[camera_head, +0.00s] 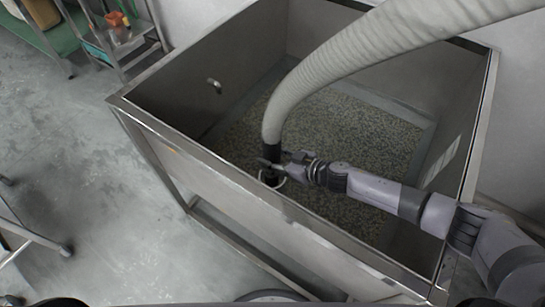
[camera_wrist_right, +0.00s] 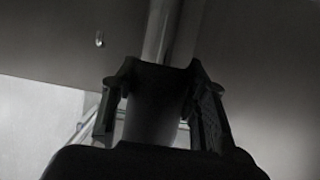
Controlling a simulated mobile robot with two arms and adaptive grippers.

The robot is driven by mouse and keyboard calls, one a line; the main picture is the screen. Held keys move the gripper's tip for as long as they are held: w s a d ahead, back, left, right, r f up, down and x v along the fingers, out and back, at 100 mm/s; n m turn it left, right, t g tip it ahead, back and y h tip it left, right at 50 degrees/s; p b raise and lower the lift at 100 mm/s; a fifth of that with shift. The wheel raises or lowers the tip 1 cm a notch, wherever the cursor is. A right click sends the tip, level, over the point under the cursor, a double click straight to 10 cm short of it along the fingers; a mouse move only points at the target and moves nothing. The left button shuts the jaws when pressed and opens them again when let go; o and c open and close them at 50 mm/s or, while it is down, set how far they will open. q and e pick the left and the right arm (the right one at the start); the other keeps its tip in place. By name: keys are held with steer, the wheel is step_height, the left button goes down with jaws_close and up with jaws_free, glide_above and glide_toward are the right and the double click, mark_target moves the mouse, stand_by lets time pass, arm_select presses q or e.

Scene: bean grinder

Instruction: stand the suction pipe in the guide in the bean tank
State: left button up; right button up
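The suction pipe is a thick beige ribbed hose (camera_head: 335,57) that comes down from the upper right into the bean tank (camera_head: 215,165). Its dark lower end (camera_wrist_right: 155,108) is between the fingers of my right gripper (camera_head: 270,161), which is shut on it. The gripper also shows in the wrist view (camera_wrist_right: 160,80). My left gripper is not in view.
Beans (camera_head: 345,130) cover the tank floor. A small handle-like fitting (camera_head: 214,86) is on the left inner wall. The metal rim runs below my right arm. A cart (camera_head: 120,40) stands at the upper left; the floor left of the tank is mostly clear.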

steer(key=o, duration=0.5)
steer(key=shift+c, duration=0.2)
steer(key=shift+r, duration=0.1)
steer(key=shift+r, duration=0.25)
steer(key=p+v, duration=0.7)
steer(key=v, duration=0.5)
steer(key=shift+f, duration=0.2)
